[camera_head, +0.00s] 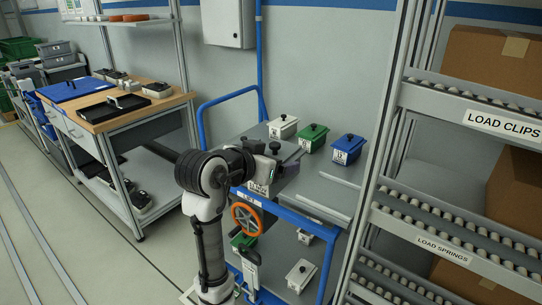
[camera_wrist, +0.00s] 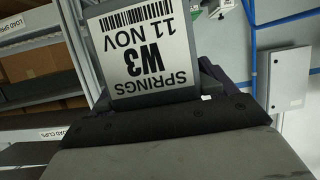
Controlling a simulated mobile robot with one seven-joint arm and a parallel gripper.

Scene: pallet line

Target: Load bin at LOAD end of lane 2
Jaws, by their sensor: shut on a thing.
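My gripper (camera_head: 272,158) is shut on a grey bin (camera_head: 284,177) above the near part of the blue-framed cart. The bin's white label (camera_head: 258,188) faces forward. In the wrist view the label (camera_wrist: 145,48) appears upside down and reads SPRINGS, W3, 11 NOV, with a barcode. The fingertips' contact with the bin is hidden. At right stands a roller rack with one lane signed LOAD SPRINGS (camera_head: 442,250) and a higher lane signed LOAD CLIPS (camera_head: 503,124). No lane numbers are legible.
White (camera_head: 283,127), green (camera_head: 313,138) and blue (camera_head: 348,149) lidded bins stand on the cart top (camera_head: 325,188); more sit below. Cardboard boxes (camera_head: 515,190) occupy the rack's right part; rollers at its left look bare. A workbench (camera_head: 130,112) is at left.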

